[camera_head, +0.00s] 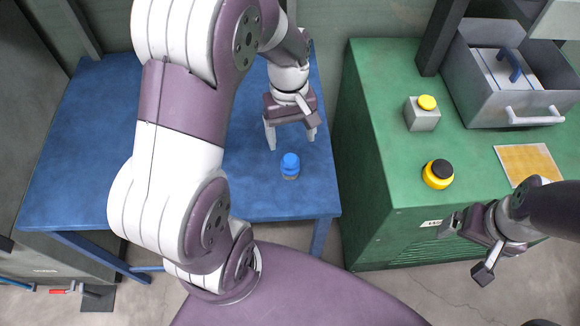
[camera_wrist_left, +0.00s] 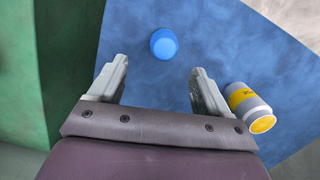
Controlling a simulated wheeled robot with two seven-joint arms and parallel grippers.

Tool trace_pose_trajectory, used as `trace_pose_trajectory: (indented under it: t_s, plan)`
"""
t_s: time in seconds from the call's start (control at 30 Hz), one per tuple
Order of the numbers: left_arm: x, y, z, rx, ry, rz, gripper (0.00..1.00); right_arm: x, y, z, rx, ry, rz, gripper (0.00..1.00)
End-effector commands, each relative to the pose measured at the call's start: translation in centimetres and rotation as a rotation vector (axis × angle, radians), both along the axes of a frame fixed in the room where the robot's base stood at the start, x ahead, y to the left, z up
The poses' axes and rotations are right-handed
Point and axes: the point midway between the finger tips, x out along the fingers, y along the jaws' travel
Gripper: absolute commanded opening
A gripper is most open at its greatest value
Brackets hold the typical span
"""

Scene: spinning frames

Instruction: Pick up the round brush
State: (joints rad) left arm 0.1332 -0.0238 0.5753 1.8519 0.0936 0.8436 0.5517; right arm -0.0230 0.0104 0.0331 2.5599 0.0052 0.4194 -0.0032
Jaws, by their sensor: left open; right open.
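The round brush (camera_head: 290,167), with a blue rounded top and a thin brownish band low down, stands upright on the blue table near its front right corner. The left wrist view shows it from above as a blue disc (camera_wrist_left: 164,43). My left gripper (camera_head: 291,140) is open and empty, pointing down just behind the brush in the head view. In the left wrist view the brush lies beyond the fingertips (camera_wrist_left: 160,66), roughly centred between them and apart from both. My right gripper (camera_head: 464,250) is open and empty, in front of the green cabinet.
A silver can with a yellow label (camera_wrist_left: 250,108) lies by the right finger in the left wrist view. The blue table (camera_head: 75,160) is otherwise largely clear. The green cabinet (camera_head: 385,120) holds a yellow-button box (camera_head: 423,115), a black-and-yellow button (camera_head: 438,174) and a grey bin (camera_head: 490,108).

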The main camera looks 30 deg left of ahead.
Motion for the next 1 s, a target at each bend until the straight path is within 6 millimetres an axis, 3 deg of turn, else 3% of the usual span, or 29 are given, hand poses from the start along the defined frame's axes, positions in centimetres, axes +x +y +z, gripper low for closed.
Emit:
trace_pose_trajectory:
  t_s: [0.1, 0.27, 0.5, 0.77, 0.93, 1.0]
  plan:
    - [-0.2, -0.2, -2.5, 0.000, 0.000, -0.002, 0.78, 0.0, 0.0, -0.4, 0.000, 0.000, 0.000, 0.97]
    - [-0.6, -0.4, -4.3, 0.000, -0.001, -0.003, 0.78, 0.0, 0.0, -0.5, 0.000, 0.001, 0.000, 0.97]
    - [-1.7, -0.6, -8.3, 0.001, -0.002, -0.004, 0.78, 0.0, 0.0, -0.9, 0.000, 0.001, 0.000, 0.97]
    - [-1.7, -0.6, -8.7, 0.002, -0.004, -0.004, 0.78, 0.0, 0.0, -0.8, 0.000, 0.001, 0.000, 0.97]
    - [-1.7, -0.6, -8.7, 0.002, -0.004, -0.004, 0.23, 0.0, 0.0, -0.8, 0.000, 0.001, 0.000, 0.97]
    - [-1.7, -0.6, -8.7, 0.002, -0.004, -0.004, 0.18, 0.0, 0.0, -0.8, 0.000, 0.001, 0.000, 0.97]
